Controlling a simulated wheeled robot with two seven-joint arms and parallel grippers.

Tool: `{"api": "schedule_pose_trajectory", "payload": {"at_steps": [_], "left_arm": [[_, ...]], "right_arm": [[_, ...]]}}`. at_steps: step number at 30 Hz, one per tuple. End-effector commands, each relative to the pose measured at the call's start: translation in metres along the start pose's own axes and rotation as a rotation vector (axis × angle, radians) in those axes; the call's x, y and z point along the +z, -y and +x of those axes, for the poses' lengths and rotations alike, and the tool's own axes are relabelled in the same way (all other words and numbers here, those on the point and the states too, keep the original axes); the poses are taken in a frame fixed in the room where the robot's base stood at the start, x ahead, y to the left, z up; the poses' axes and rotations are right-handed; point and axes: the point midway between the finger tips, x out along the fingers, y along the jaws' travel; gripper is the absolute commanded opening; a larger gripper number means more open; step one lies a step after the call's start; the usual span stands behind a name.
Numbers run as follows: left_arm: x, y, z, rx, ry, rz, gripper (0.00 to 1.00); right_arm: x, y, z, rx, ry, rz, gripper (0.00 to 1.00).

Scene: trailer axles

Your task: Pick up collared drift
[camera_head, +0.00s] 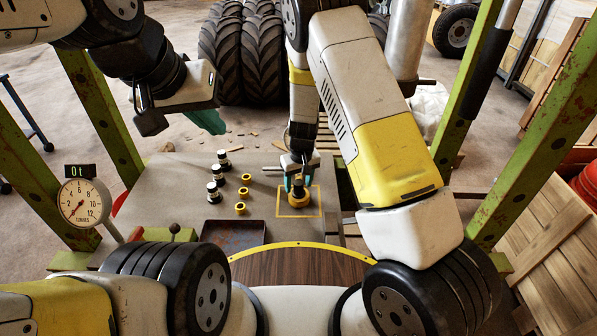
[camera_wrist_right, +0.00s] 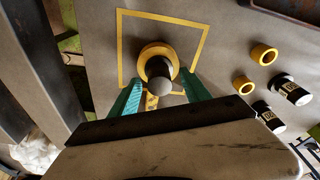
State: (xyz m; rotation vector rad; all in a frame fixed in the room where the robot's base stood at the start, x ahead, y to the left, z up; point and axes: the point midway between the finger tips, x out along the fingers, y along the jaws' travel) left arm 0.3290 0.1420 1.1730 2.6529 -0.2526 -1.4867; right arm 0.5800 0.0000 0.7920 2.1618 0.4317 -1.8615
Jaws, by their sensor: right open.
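The collared drift, a dark pin with a yellow collar, stands upright inside a yellow square outline on the grey bench; it shows in the head view (camera_head: 299,197) and in the right wrist view (camera_wrist_right: 152,52). My right gripper (camera_head: 298,183) is over it, with its teal fingers open on either side of the pin; the right wrist view also shows the gripper (camera_wrist_right: 160,80). I see no clear grip on the drift, and its lower part is partly hidden. My left gripper (camera_head: 205,121) hangs at the upper left, away from the drift, with one teal finger showing.
Several black-and-white cylinders (camera_head: 219,175) and loose yellow rings (camera_head: 243,193) stand on the bench (camera_head: 160,190) left of the square. A dark shallow tray (camera_head: 233,235) lies in front of them. A dial gauge (camera_head: 85,203) is at the left. Green posts flank the bench.

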Motion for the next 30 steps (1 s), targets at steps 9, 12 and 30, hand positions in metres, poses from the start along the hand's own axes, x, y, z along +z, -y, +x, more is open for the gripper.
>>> {"api": "schedule_pose_trajectory", "payload": {"at_steps": [9,12,30], "left_arm": [[0.0000,0.0000,0.0000,0.000,0.000,0.000,0.00],[0.0000,0.0000,0.0000,0.000,0.000,0.000,0.00],[0.0000,0.0000,0.0000,0.000,0.000,0.000,0.00]], "right_arm": [[-0.0001,-0.0002,0.0026,0.000,-0.001,0.001,0.43],[-0.0002,-0.0003,0.0024,0.000,-0.001,0.001,0.24],[-0.0002,-0.0002,0.0022,0.000,-0.001,0.001,0.00]]}}
